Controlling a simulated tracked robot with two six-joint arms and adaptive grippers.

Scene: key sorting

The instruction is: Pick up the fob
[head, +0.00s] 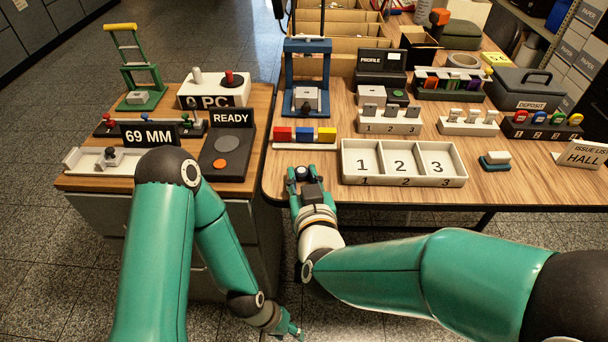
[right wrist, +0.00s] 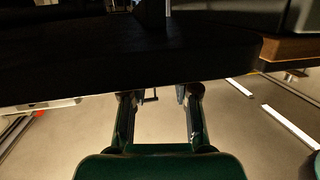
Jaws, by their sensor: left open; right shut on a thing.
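My right gripper (head: 301,174) is at the front edge of the right table, left of the numbered tray. My left gripper (head: 297,332) is open and empty, low over the floor. Several tags with coloured heads (head: 543,120) stand in a dark rack at the right.
The white tray with compartments 1, 2, 3 (head: 404,183) stands at the table front. Red, blue and yellow blocks (head: 305,135) lie behind my right gripper. A READY box (head: 228,152) stands on the left cabinet. A gap separates cabinet and table.

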